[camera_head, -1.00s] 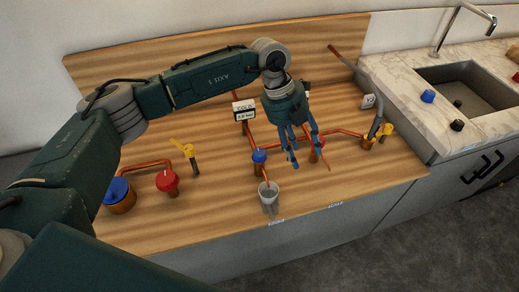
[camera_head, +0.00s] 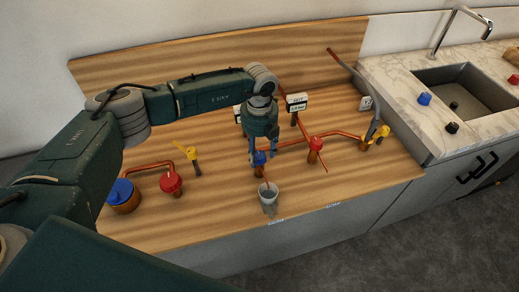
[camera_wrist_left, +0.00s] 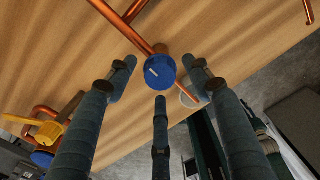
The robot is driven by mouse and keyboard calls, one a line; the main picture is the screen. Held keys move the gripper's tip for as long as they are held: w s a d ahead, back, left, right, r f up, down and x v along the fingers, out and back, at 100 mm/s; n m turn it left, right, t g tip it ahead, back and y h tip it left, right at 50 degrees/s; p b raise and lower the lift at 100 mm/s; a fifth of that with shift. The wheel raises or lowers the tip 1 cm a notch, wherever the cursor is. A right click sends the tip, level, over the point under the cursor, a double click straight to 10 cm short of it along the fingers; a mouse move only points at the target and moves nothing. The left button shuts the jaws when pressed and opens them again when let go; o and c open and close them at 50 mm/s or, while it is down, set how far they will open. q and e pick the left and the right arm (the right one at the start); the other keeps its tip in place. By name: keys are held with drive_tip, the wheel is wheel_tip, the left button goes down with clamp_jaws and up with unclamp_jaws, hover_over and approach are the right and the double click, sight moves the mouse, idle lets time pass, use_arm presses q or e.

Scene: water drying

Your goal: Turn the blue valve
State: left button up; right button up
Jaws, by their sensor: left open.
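The blue valve (camera_head: 260,158) is a round blue knob on a copper pipe, above a grey cup. In the left wrist view the blue valve (camera_wrist_left: 160,72) has a pale mark on its top. My left gripper (camera_head: 262,150) is right at the blue valve, pointing down. In the left wrist view my left gripper (camera_wrist_left: 160,80) has its fingers spread open around the knob, with a gap to it. In the head view the fingers partly hide the valve. My right gripper is not in view.
A cup (camera_head: 268,195) stands just in front of the valve. A red valve (camera_head: 316,143) is to its right, another red valve (camera_head: 171,182) and a yellow lever (camera_head: 190,153) to its left. A larger blue-topped fixture (camera_head: 122,196) is at far left.

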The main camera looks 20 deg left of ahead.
use_arm(q)
drive_tip(key=shift+f, duration=0.3)
drive_tip(key=c, duration=1.1)
drive_tip(key=shift+c, duration=0.2)
